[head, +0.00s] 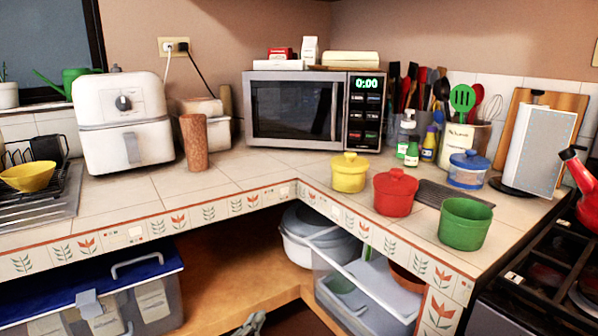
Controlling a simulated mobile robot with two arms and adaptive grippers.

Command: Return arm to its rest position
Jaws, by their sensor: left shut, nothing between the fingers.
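Only a small grey piece of my left gripper (251,323) shows, at the bottom edge of the head view, left of the middle. It is shut and empty, low in front of the open lower shelf and below the counter. It appears apart from the things around it. The rest of my left arm is out of the frame. My right gripper and arm are not in view.
The tiled counter (255,172) turns a corner above the gripper. A blue-lidded bin (150,301) stands low at left, and a clear drawer bin (345,300) at right. Yellow (349,174), red (394,193) and green (465,226) pots stand on the counter near the stove (545,275).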

